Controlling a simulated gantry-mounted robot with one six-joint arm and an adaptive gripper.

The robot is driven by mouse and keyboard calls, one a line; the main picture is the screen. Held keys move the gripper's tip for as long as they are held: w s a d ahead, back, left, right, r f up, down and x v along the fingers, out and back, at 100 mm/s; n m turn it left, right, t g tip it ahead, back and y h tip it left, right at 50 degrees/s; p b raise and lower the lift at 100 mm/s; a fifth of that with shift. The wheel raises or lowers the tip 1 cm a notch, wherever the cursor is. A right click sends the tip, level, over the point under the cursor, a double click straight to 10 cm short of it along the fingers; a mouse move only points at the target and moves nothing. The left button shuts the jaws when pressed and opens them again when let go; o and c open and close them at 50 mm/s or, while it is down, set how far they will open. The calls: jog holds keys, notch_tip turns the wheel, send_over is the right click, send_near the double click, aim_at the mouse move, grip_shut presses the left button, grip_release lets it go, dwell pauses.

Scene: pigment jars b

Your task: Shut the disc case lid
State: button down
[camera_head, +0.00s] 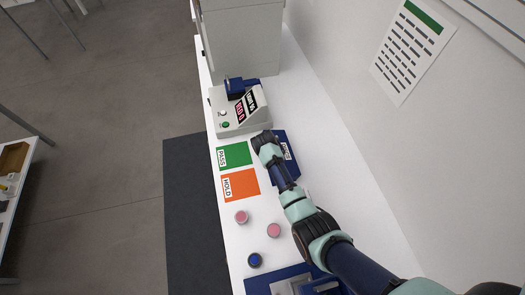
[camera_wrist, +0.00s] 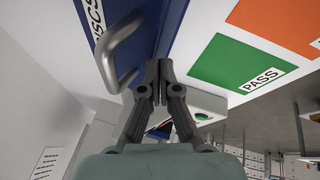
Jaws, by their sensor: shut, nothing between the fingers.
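The disc case (camera_head: 290,155) is a blue box with a white label, partly hidden behind my arm in the head view. In the wrist view its blue face (camera_wrist: 88,20) fills the upper left, with a white label reading "DISCS" and a grey bar handle (camera_wrist: 112,72). I cannot tell how far the lid stands open. My gripper (camera_wrist: 157,64) is shut and empty, with its fingertips just right of the handle in the wrist view. In the head view my gripper (camera_head: 262,140) is at the case's left side; contact cannot be told.
A green PASS mat (camera_head: 233,155) and an orange HOLD mat (camera_head: 240,185) lie left of the case. A grey machine (camera_head: 232,122) stands beyond. Pink jars (camera_head: 241,217) (camera_head: 274,230) and a blue jar (camera_head: 254,260) stand nearer.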

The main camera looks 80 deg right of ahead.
jog(key=shift+g, duration=0.3)
jog(key=shift+w+a+f+b, duration=0.15)
jog(key=shift+w+f+b, duration=0.3)
jog(key=shift+f, duration=0.15)
jog(key=shift+w+a+f+b, duration=0.1)
jog(key=shift+w+f+b, duration=0.25)
jog(key=shift+f, duration=0.3)
jog(key=shift+w+a+f+b, duration=0.15)
jog(key=shift+w+f+b, duration=0.2)
jog(key=shift+f+b, duration=0.2)
